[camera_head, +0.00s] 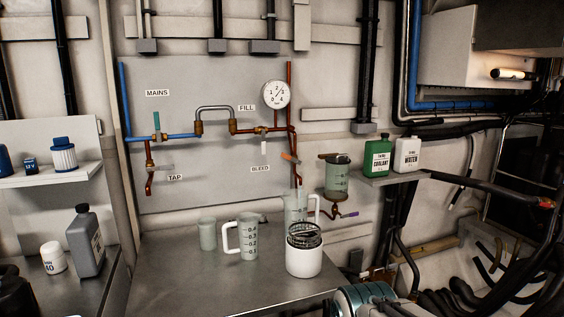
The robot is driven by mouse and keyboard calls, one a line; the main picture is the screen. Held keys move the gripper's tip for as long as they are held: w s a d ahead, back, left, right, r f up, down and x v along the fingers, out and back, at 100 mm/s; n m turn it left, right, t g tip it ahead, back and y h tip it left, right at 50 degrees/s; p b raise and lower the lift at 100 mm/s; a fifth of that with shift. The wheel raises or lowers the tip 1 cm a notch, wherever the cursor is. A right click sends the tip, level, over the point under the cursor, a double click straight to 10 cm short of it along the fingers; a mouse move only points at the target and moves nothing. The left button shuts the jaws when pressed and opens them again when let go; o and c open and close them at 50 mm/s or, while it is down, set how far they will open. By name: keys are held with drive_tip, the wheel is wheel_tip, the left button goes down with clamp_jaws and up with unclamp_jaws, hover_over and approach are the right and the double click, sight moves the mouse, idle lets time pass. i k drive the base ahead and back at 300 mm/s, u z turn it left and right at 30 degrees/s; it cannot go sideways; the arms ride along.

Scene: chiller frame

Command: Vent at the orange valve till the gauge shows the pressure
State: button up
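The orange valve handle (290,157) sits on the copper pipe at the panel's right side, to the right of the BLEED label (260,169). It lies slanted, nearly level. The round white gauge (276,94) is above it, with numbers 0 to 4; its needle is too small to read surely. Below the valve the pipe runs down toward a clear jug (297,204) with a handle, standing on the bench partly behind a white canister. Whether any liquid is in that jug I cannot tell. My gripper is not in view.
On the steel bench (190,285) stand a graduated jug (247,240), a small cup (207,235) and the white canister (303,261) with a black wire basket. Green (377,158) and white (407,155) bottles stand on the right shelf. Hoses crowd the lower right.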

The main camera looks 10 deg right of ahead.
sight(287, 157)
drive_tip(key=u, duration=0.7)
drive_tip(key=i, duration=1.15)
drive_tip(key=z, duration=0.2)
